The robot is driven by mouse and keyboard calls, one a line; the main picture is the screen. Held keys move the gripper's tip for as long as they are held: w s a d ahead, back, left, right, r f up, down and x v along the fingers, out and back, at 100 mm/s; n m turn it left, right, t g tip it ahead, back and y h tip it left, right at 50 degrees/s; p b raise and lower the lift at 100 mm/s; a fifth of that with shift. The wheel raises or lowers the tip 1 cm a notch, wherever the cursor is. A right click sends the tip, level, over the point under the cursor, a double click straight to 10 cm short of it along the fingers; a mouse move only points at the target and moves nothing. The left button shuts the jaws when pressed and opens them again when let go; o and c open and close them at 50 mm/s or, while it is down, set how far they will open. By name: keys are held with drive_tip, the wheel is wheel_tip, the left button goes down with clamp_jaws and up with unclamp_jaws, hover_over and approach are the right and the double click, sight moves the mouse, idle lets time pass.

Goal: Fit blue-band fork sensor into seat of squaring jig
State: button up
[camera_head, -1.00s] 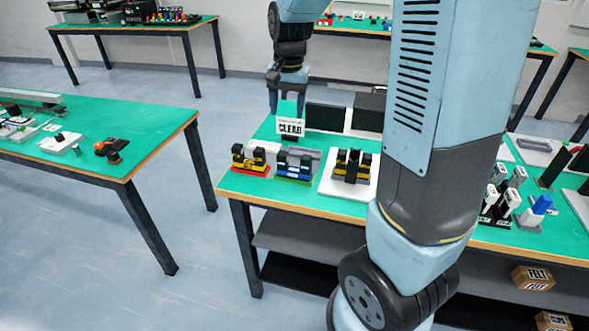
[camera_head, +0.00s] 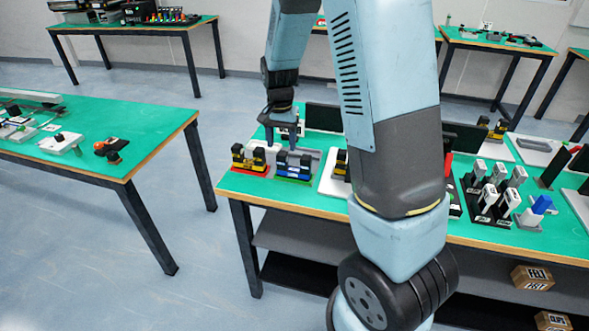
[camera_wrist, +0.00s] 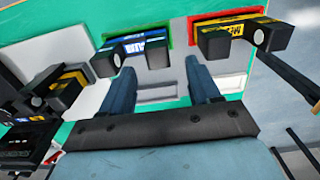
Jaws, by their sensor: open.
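The blue-band fork sensor (camera_head: 294,164) stands upright on a green-edged base near the table's front edge. It also shows in the wrist view (camera_wrist: 131,46), just beyond my fingertips. My gripper (camera_wrist: 160,68) is open and empty, its fingers apart and pointing towards this sensor. In the head view my gripper (camera_head: 283,128) hangs above and behind it; I cannot tell if they touch. A pale block with shallow recesses (camera_wrist: 158,92) lies between my fingers. I cannot tell for sure which fixture is the squaring jig.
A yellow-band sensor (camera_head: 249,158) stands on a red-edged base to the left. Another yellow-band piece (camera_wrist: 70,85) sits on a white plate (camera_wrist: 92,100), partly hidden by my arm in the head view. Dark upright panels (camera_head: 323,117) stand behind. Racked parts (camera_head: 492,192) are at right.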

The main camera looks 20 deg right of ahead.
sight(282, 153)
drive_tip(key=shift+s+f, duration=0.15)
drive_tip(key=shift+f, duration=1.3)
drive_tip(key=shift+s+f, duration=0.15)
drive_tip(key=shift+f, duration=1.3)
clamp_jaws()
